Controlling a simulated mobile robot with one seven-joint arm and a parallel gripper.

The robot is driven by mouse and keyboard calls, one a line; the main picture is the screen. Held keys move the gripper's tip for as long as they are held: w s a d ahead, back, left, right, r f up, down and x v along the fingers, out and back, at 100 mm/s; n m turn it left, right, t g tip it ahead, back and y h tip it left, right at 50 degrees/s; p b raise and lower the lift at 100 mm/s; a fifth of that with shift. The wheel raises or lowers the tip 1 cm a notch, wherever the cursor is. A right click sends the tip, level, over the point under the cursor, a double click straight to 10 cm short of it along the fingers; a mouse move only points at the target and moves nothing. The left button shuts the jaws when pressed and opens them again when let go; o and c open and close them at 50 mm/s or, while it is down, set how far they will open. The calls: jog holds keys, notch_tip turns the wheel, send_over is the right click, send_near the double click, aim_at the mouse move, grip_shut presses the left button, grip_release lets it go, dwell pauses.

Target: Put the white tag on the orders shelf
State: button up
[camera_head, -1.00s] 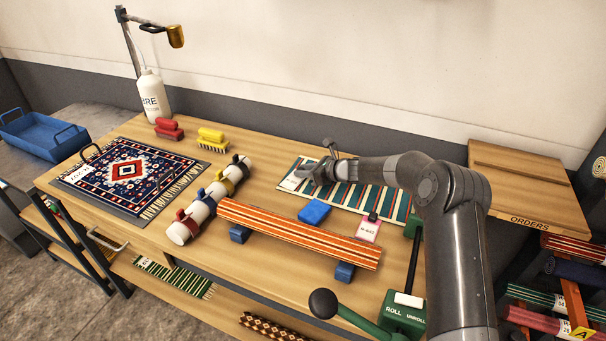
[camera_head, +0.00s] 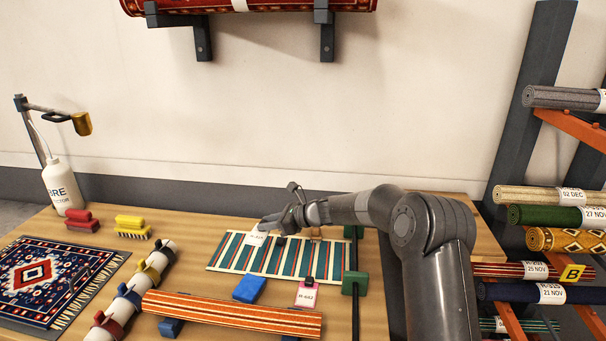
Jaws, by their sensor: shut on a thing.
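The white tag (camera_head: 257,235), with small dark print, is at the fingertips of my gripper (camera_head: 267,226). My gripper is shut on the tag, which appears raised over the upper left part of the green striped rug (camera_head: 227,254). The exact gap to the rug cannot be told. The orders shelf (camera_head: 487,236) shows as a wooden surface to the right of the bench, partly behind my arm. Its lettering is hidden in this view.
A pink tag (camera_head: 307,295) with a black clip lies at the rug's front edge. A blue block (camera_head: 249,288) and an orange striped rug (camera_head: 235,313) lie in front. Racks of rolled rugs (camera_head: 555,215) stand at right.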

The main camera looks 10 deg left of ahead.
jog(key=s+d+f+m+t, duration=0.1)
jog(key=s+d, duration=0.4)
jog(key=d, duration=0.7)
jog(key=s+d+m+t+h, duration=0.15)
jog(key=s+d, duration=0.35)
jog(key=d, duration=0.6)
jog(key=s+d+f+m+t, duration=0.15)
jog(key=s+d, duration=0.45)
jog(key=d, duration=0.6)
jog(key=w+d+f+m+t+h, duration=0.1)
jog(key=w+d+m+t+h, duration=0.3)
jog(key=d+m+t+h, duration=0.3)
jog(key=shift+w+d+m+h, duration=0.45)
jog(key=shift+d+m, duration=0.3)
jog(key=shift+m, duration=0.25)
